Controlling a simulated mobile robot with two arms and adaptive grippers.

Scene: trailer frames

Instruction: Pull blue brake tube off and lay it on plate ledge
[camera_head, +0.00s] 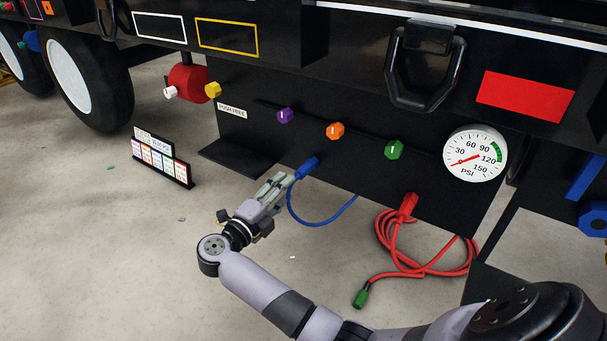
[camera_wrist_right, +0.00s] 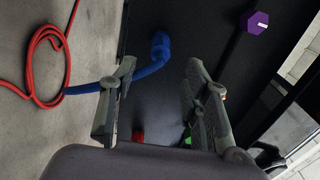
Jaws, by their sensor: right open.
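The blue brake tube (camera_head: 322,224) hangs in a loop in front of the black plate, with its thick blue end (camera_head: 307,168) against the plate face. My right gripper (camera_head: 285,180) is just left of that end, with its fingers pointing at it. In the right wrist view the gripper (camera_wrist_right: 161,68) is open, and the blue end (camera_wrist_right: 160,46) shows beyond and between its fingertips. The tube runs off to the left past one finger; I cannot tell whether they touch. The plate ledge (camera_head: 238,158) is a bare black shelf at the plate's lower left. My left gripper is not in view.
A coiled red hose (camera_head: 385,240) with a green end lies low on the right. Purple (camera_head: 285,115), orange (camera_head: 335,130) and green (camera_head: 394,149) knobs stick out above. A small card stand (camera_head: 162,160) stands on the floor left of the ledge.

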